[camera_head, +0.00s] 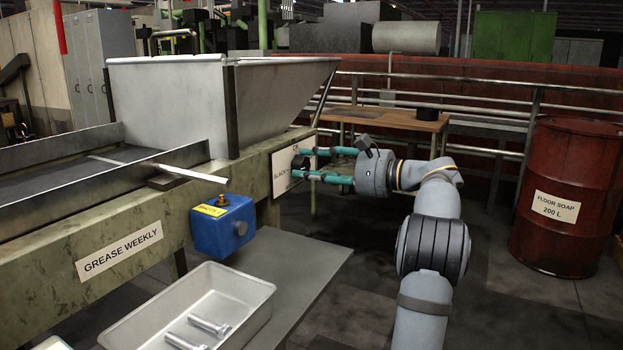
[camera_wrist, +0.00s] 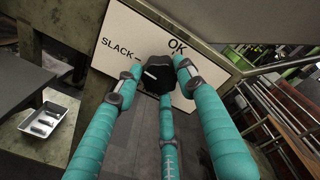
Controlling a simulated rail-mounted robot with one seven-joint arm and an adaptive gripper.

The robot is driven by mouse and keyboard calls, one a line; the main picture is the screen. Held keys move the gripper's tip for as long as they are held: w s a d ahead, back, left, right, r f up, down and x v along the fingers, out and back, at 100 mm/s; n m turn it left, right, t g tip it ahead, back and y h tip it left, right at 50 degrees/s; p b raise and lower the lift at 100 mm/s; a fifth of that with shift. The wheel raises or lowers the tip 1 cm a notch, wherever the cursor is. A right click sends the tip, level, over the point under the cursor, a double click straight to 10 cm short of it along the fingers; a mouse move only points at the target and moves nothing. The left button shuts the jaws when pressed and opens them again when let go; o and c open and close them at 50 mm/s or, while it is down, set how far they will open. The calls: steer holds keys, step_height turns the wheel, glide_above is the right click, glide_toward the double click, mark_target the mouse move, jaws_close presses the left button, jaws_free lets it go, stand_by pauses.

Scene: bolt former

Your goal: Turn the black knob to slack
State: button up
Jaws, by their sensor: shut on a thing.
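The black knob (camera_wrist: 153,79) sits on a white panel (camera_wrist: 118,24) marked SLACK and OK, in the middle of the wrist view. A short white mark shows on the knob's face; I cannot tell exactly which label it points to. My gripper (camera_head: 302,164) has teal fingers with dark tips and is shut on the knob, with fingers on either side of it. In the head view the panel (camera_head: 281,178) is on the end of the green machine beam, and my fingers partly hide its lettering and the knob.
A blue box (camera_head: 222,232) with a yellow label is fixed to the beam, left of my gripper. Below it a metal tray (camera_head: 258,290) with bolts stands on a grey table (camera_head: 310,262). A wooden bench (camera_head: 385,119) and railing are behind my arm. A red drum (camera_head: 565,230) stands far right.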

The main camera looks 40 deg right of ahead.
steer(key=shift+a+r+n+b, duration=0.1)
steer(key=shift+a+n+b, duration=0.15)
steer(key=shift+n+b, duration=0.25)
steer(key=o, duration=1.1)
steer(key=shift+o, duration=0.2)
steer(key=shift+s+d, duration=0.1)
steer(key=shift+s+d, duration=0.2)
steer(key=shift+s, duration=0.1)
steer(key=v, duration=1.1)
steer(key=shift+a, duration=0.15)
